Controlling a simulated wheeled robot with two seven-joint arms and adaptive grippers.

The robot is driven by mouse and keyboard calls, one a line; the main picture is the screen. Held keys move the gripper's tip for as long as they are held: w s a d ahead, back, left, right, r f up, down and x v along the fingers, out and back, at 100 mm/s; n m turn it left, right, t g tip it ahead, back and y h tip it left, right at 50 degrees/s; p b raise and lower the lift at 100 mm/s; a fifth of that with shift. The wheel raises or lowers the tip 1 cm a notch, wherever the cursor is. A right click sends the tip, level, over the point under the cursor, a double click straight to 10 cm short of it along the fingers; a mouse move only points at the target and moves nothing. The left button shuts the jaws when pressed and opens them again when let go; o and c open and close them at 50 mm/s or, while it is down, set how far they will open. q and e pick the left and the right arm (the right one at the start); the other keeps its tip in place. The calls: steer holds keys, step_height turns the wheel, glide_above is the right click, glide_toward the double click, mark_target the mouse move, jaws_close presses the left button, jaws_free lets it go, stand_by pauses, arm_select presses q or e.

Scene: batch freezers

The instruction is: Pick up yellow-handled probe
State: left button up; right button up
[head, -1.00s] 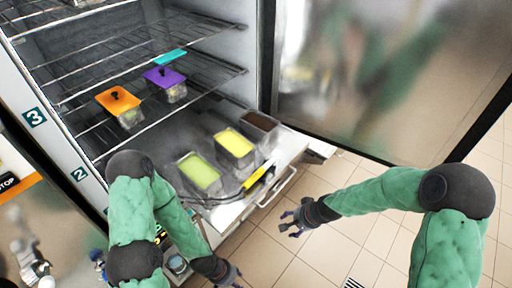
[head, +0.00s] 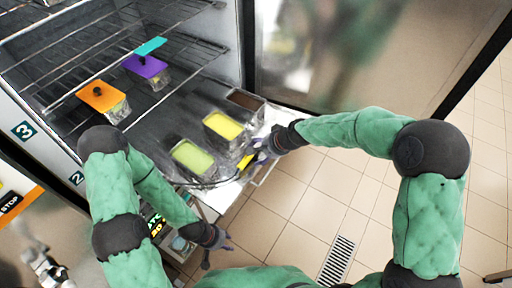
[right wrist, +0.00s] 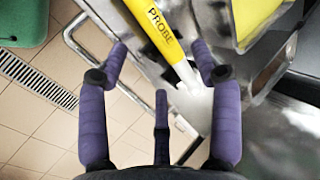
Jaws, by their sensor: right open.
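The yellow-handled probe lies at the front right edge of the pulled-out shelf; its yellow handle (head: 244,162) is partly hidden by my right gripper (head: 262,151). In the right wrist view the handle, marked PROBE (right wrist: 160,30), slants down between the spread purple fingers of that gripper (right wrist: 160,58). Its lower end meets a pale, blurred part. The gripper is open, close to the handle, and not closed on it. My left gripper (head: 217,248) hangs low in front of the freezer, fingers apart and nothing seen in it.
Tubs with green (head: 192,158), yellow (head: 222,126) and brown (head: 245,99) contents stand beside the probe. Orange-lidded (head: 101,95) and purple-lidded (head: 145,66) tubs sit on the rack behind. The open freezer door (head: 340,70) stands at the right. The tiled floor is clear.

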mark_target(254, 158)
steer(key=x, duration=0.5)
steer(key=shift+w+d+f+b, duration=0.15)
steer(key=shift+w+b, duration=0.15)
steer(key=shift+b, duration=0.1)
jaws_close()
